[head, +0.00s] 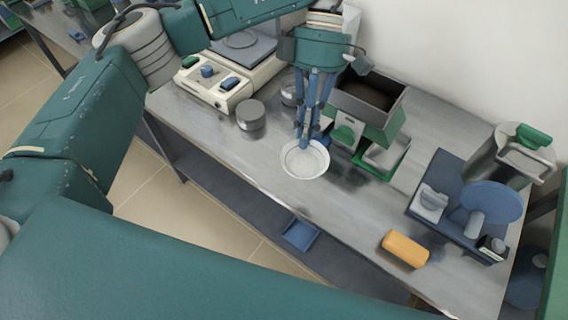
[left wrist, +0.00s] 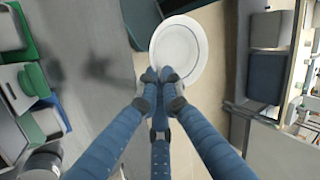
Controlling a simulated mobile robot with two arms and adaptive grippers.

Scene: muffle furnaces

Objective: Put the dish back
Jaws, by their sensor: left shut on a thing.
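The dish (head: 303,163) is a shallow white round bowl. In the head view it is over the front part of the metal table, near the middle. My left gripper (head: 303,141) reaches down from above with its blue fingers together at the dish's far rim. In the left wrist view the dish (left wrist: 181,52) shows just beyond the closed fingertips (left wrist: 161,76), which pinch its near edge. The dish appears held above the tabletop, beyond the table edge in the wrist view. My right gripper is not in view.
On the table (head: 290,198) stand a white device with blue knobs (head: 215,88), a grey round jar (head: 250,117), a green open box (head: 372,102), a green-edged tray (head: 384,157), a yellow block (head: 405,249) and a blue-based device (head: 462,205). A blue tray (head: 300,235) lies lower down.

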